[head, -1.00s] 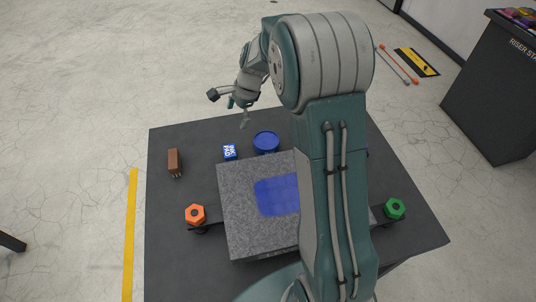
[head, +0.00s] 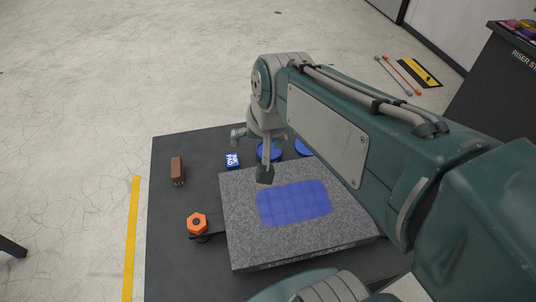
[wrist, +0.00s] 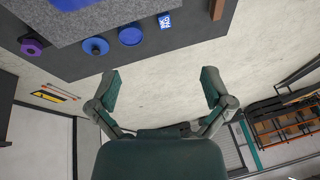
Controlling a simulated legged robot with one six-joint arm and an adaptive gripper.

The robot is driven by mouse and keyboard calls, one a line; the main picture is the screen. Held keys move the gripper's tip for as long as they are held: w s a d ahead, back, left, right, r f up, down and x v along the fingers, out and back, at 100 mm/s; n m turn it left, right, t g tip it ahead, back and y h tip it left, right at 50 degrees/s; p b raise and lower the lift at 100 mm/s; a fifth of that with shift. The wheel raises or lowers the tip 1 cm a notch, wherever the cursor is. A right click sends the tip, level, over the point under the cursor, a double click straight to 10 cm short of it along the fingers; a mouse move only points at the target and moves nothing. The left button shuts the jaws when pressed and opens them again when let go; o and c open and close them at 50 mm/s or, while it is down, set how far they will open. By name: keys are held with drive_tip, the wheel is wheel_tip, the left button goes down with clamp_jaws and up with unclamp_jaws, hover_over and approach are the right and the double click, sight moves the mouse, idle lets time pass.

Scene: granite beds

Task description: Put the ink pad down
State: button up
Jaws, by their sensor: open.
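The ink pad (head: 232,161) is a small blue block with white lettering. It lies on the dark table top, beyond the back left corner of the granite slab. It also shows at the top of the wrist view (wrist: 165,21). My gripper (wrist: 160,88) is open in the wrist view, with nothing between its fingers, and bare floor shows behind them. In the head view my gripper (head: 240,137) is near the table's far edge, close to the ink pad and apart from it; its fingers are partly hidden by the wrist.
A granite slab (head: 240,235) with a blue patch (head: 293,203) fills the table's middle. Two round blue items, one a lid (wrist: 130,35), lie behind it. A brown brush-like block (head: 177,170) and an orange knob (head: 197,223) stand left.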

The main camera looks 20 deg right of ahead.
drive_tip(key=s+n+t, duration=0.1)
drive_tip(key=s+n, duration=0.3)
drive_tip(key=s, duration=0.4)
drive_tip(key=shift+d+h, duration=0.15)
drive_tip(key=shift+h, duration=0.25)
drive_tip(key=shift+w, duration=0.1)
